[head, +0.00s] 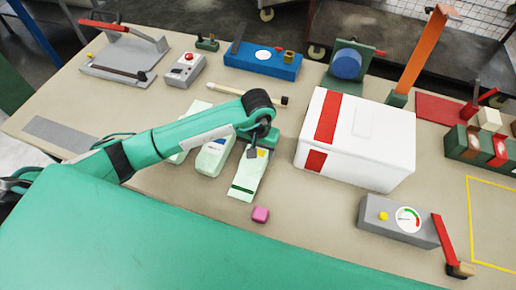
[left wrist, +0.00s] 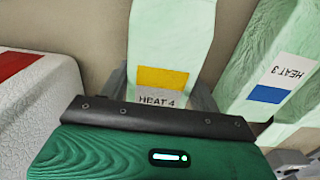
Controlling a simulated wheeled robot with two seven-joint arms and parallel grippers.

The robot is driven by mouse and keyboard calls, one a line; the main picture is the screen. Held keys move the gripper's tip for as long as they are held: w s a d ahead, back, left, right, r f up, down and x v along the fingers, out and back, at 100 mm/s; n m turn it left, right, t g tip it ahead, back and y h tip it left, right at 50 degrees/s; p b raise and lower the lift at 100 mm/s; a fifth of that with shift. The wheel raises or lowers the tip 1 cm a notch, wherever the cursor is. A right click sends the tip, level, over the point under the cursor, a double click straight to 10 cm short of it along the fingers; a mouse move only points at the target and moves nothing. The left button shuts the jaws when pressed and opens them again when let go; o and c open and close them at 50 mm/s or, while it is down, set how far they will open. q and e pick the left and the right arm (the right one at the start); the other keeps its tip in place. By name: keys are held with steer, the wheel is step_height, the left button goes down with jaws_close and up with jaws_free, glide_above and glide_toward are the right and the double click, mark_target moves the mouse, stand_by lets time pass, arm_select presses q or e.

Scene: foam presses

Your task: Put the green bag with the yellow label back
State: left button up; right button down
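The green bag with the yellow label (head: 247,182) is pale green and lies at the middle of the table in the head view. In the left wrist view its label reads HEAT 4 (left wrist: 160,82). My left gripper (head: 255,154) is over the label end of this bag. In the left wrist view its grey fingers lie along both sides of the bag, close to its edges; whether they press on it is not clear. A second pale green bag (head: 213,155), with a blue label HEAT 3 (left wrist: 268,92), lies beside it to the left. My right gripper is not in view.
A white box with a red stripe (head: 350,145) stands close to the right of the bag. A third pale bag (head: 190,118) is partly behind my arm. A grey gauge device (head: 398,222) stands front right.

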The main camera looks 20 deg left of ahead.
arm_select(q)
steer(key=o, duration=0.4)
steer(key=shift+o, duration=0.2)
steer(key=shift+r+p, duration=0.2)
steer(key=shift+p, duration=0.15)
step_height(320, 180, up, 12)
steer(key=b, duration=0.4)
steer(key=shift+b, duration=0.35)
steer(key=shift+f, duration=0.15)
